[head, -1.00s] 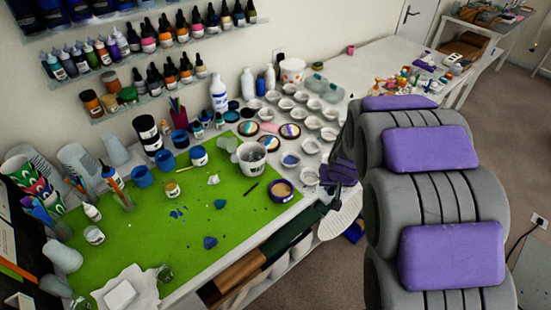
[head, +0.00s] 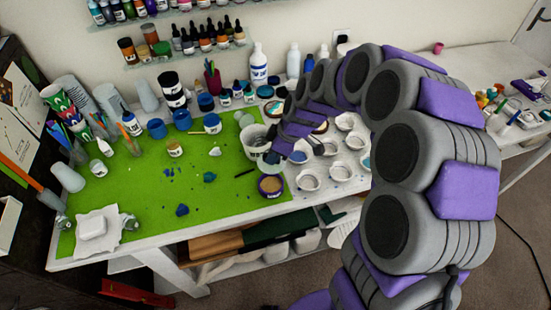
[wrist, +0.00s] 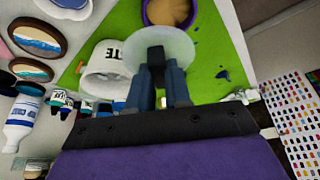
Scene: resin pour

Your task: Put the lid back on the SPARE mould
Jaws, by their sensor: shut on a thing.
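My gripper (wrist: 163,60) is shut on a pale translucent disc (wrist: 180,42), which looks like the lid, at its fingertips in the wrist view. A round purple-rimmed container with tan contents (head: 271,186) sits at the mat's right edge, just below my gripper in the picture. It also shows beyond the disc in the wrist view (wrist: 170,10). I cannot read any SPARE label, so I cannot tell which mould is the spare.
The white cup (head: 251,139) stands close by; its label ends in "TE" in the wrist view (wrist: 104,78). Several white moulds (head: 308,180) lie to the right. Blue scraps (head: 182,210) dot the green mat (head: 130,190). Bottles and jars line the back.

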